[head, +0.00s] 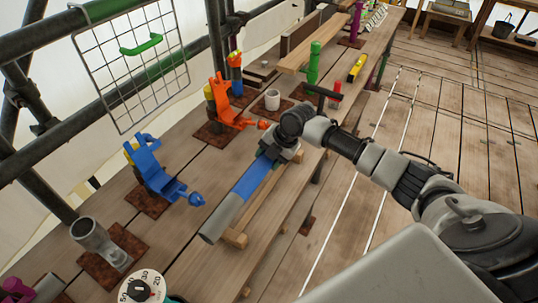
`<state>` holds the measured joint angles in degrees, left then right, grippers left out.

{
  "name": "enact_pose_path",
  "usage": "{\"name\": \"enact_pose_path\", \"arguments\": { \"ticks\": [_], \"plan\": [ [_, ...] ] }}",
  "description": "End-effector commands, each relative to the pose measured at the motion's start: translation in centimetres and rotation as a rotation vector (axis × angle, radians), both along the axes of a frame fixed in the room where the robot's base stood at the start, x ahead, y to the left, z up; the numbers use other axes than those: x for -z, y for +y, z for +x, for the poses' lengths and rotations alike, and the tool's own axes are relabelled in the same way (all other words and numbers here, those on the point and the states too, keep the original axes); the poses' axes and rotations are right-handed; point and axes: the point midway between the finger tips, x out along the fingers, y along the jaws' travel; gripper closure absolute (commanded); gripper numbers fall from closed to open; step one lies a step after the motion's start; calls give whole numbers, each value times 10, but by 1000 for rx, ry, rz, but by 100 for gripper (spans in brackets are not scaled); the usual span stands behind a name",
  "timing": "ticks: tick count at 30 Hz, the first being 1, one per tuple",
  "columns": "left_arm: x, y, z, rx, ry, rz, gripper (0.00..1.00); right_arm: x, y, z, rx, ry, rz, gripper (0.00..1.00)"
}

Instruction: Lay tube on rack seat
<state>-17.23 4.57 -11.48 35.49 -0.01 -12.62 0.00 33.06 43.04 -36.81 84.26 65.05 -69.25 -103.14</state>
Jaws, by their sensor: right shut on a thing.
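The tube (221,216) is grey at its near end with a blue band around the part closer to my gripper. It lies slanted in the picture, its near end pointing down-left. My right gripper (272,157) is shut on the tube at its far end, and the jaws and wrist hide that end. A light wooden rack (236,239) lies beneath and just right of the tube. I cannot tell whether the tube touches the rack's seat or hangs slightly above it. My left gripper is not in view.
A blue holder (155,170) and an orange holder (224,105) stand left of the tube on rusty plates. A white cup (272,99), a green post (314,62) and a red cylinder (335,95) stand farther back. A dial (143,287) is at the near edge.

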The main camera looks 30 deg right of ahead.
Motion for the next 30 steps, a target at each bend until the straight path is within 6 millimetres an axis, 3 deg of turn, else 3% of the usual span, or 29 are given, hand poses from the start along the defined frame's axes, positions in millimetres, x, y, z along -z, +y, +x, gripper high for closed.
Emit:
{"name": "enact_pose_path", "arguments": {
  "ticks": [30],
  "plan": [
    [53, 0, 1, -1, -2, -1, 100, 71, 0, 1, 1, -4, 3, 100]
  ]
}}
